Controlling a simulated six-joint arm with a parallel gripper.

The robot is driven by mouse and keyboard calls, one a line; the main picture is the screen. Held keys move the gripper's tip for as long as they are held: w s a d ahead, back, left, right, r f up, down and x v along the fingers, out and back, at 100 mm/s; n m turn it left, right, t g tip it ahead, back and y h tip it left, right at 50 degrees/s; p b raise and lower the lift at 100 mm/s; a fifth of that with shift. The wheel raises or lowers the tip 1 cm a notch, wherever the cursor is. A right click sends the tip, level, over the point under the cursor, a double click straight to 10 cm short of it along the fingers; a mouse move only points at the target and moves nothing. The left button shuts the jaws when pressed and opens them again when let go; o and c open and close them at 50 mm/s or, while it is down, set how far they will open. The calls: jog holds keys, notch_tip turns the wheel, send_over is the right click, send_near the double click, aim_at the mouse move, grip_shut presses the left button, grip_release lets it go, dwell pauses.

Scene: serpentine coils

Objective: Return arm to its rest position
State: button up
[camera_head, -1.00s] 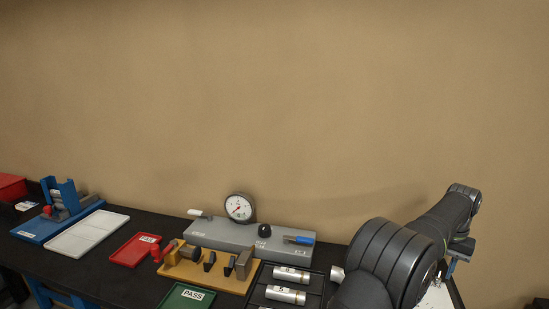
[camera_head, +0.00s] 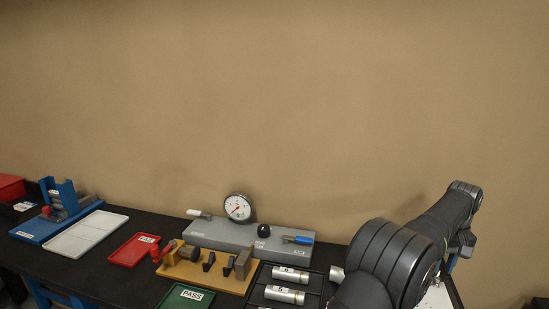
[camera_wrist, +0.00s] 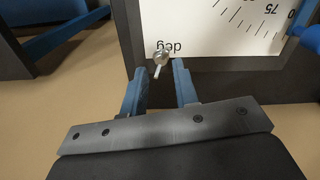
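My arm (camera_head: 390,265) stands at the right of the head view, folded at the right end of the black table. In the head view its far end is mostly hidden behind the arm itself. In the wrist view my gripper (camera_wrist: 159,88) shows two blue fingers set apart with a gap between them. Nothing is held in the gap. A small metal knob with a pin (camera_wrist: 160,62) shows beyond the fingertips, in front of a white scale plate marked "deg" (camera_wrist: 205,35). I cannot tell whether the fingers touch it.
The black table (camera_head: 105,273) carries a grey gauge fixture (camera_head: 225,234) with a dial, an orange tool block (camera_head: 215,280), a red tray (camera_head: 135,250), a green PASS tray (camera_head: 185,298), a white plate (camera_head: 85,235) and a blue fixture (camera_head: 45,228). Labelled cylinders (camera_head: 285,294) lie near my arm.

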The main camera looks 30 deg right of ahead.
jog(key=shift+r, duration=2.05)
jog(key=shift+o, duration=0.2)
jog(key=o, duration=1.5)
jog(key=shift+a, duration=0.1)
jog(key=shift+o, duration=0.3)
jog(key=w+a+r+n, duration=0.2)
jog(key=a+r, duration=0.2)
jog(key=shift+w+a+r+n, duration=0.2)
jog(key=shift+a+r+n, duration=0.1)
jog(key=shift+r, duration=0.05)
jog(key=w+a+r+n, duration=0.1)
jog(key=a+r+n, duration=0.3)
jog(key=a, duration=0.5)
jog(key=w+a+r+n, duration=0.1)
jog(key=a+r+n, duration=0.3)
jog(key=a, duration=0.5)
jog(key=w+a+r+n, duration=0.1)
jog(key=a+r+n, duration=0.3)
jog(key=a, duration=0.5)
notch_tip(320, 180, down, 11)
jog(key=shift+n, duration=0.4)
notch_tip(320, 180, up, 10)
